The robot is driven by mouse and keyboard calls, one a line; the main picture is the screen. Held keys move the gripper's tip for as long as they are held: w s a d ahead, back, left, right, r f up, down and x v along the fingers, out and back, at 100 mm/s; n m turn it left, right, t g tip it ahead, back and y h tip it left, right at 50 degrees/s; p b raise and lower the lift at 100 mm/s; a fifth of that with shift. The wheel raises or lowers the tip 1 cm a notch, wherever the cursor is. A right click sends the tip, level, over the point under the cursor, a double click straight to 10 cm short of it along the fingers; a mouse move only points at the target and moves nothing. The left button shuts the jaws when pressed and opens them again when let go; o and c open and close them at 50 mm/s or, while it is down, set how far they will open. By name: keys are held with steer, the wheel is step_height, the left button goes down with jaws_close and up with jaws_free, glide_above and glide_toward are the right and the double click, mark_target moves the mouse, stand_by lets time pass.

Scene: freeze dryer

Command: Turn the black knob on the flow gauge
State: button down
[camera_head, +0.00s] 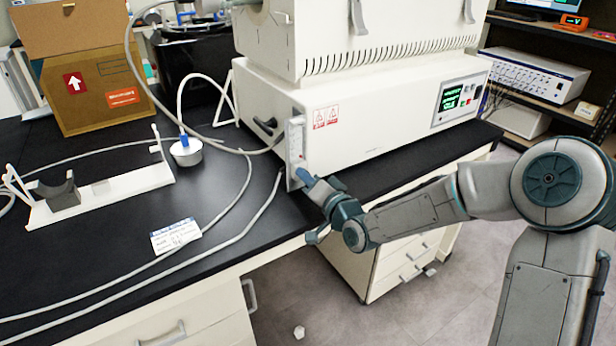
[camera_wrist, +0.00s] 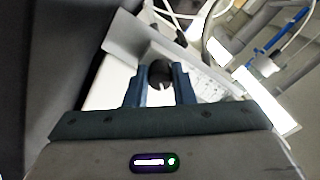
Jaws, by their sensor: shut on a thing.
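The flow gauge (camera_head: 295,140) is a narrow white upright panel on the front left corner of the freeze dryer. It also shows in the wrist view (camera_wrist: 205,83). The black knob (camera_wrist: 160,71) sits between the two blue fingers of my gripper (camera_wrist: 160,84) in the wrist view. In the head view my gripper (camera_head: 304,176) is at the lower end of the gauge. Its fingers are shut on the knob, which they hide in the head view.
The freeze dryer (camera_head: 390,120) stands on a black bench (camera_head: 120,240). Grey hoses and a white label (camera_head: 176,236) lie on the bench left of my gripper. A metal cylinder (camera_head: 186,153), a white stand (camera_head: 100,197) and a cardboard box (camera_head: 95,90) are farther left.

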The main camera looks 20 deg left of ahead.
steer(key=shift+m+p, duration=0.3)
steer(key=shift+m, duration=0.9)
steer(key=c, duration=1.2)
jaws_free()
steer(key=shift+c, duration=0.2)
steer(key=shift+s+d, duration=0.1)
steer(key=p+v, duration=0.1)
steer(key=v, duration=1.2)
steer(key=shift+s+d, duration=0.15)
steer(key=shift+s, duration=0.1)
